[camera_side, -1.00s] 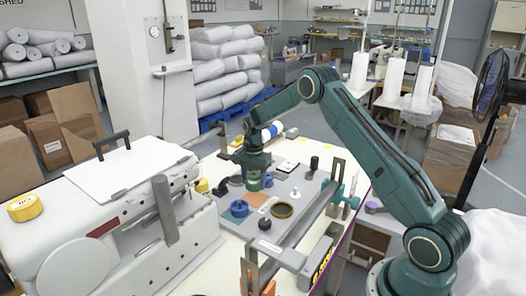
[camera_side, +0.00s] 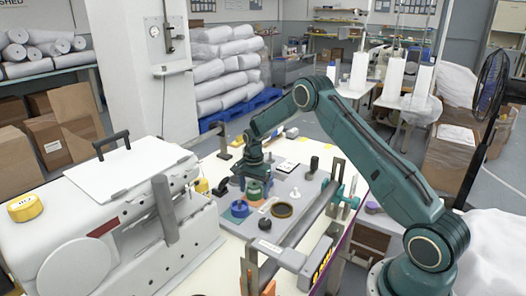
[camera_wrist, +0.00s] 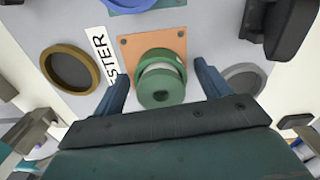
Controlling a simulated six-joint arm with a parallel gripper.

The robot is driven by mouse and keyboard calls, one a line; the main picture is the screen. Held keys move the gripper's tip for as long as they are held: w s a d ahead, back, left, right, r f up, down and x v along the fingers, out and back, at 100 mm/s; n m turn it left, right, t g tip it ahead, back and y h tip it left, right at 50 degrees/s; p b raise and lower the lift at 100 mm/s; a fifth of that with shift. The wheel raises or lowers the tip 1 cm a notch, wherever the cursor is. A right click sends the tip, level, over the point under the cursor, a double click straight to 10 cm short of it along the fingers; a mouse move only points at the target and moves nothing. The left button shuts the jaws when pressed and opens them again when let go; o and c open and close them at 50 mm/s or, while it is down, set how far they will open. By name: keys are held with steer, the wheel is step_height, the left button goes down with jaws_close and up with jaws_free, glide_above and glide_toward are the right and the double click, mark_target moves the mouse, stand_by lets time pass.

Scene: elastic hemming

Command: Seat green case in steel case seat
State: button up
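The green case (camera_wrist: 160,83) stands on an orange square plate (camera_wrist: 128,48) on the grey board; it also shows in the side view (camera_side: 254,188). My gripper (camera_wrist: 163,80) is over it with its two blue fingers wide apart. One finger is on each side of the case, with a visible gap to both. A grey round seat (camera_wrist: 245,77), which looks like the steel case seat, lies to the right in the wrist view, partly behind the right finger. In the side view my gripper (camera_side: 253,177) is just above the green case.
A brass ring (camera_wrist: 70,70) lies to the left in the wrist view, beside a white label ending in "ESTER". A blue case (camera_side: 240,208) stands near the green one. A black knob (camera_side: 314,163) stands farther back. A large white machine (camera_side: 110,225) is at left.

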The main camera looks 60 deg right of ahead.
steer(key=shift+r, duration=0.1)
step_height(320, 180, up, 14)
steer(key=shift+a, duration=0.15)
stand_by(0.8)
steer(key=shift+s+f, duration=0.1)
steer(key=shift+f, duration=0.1)
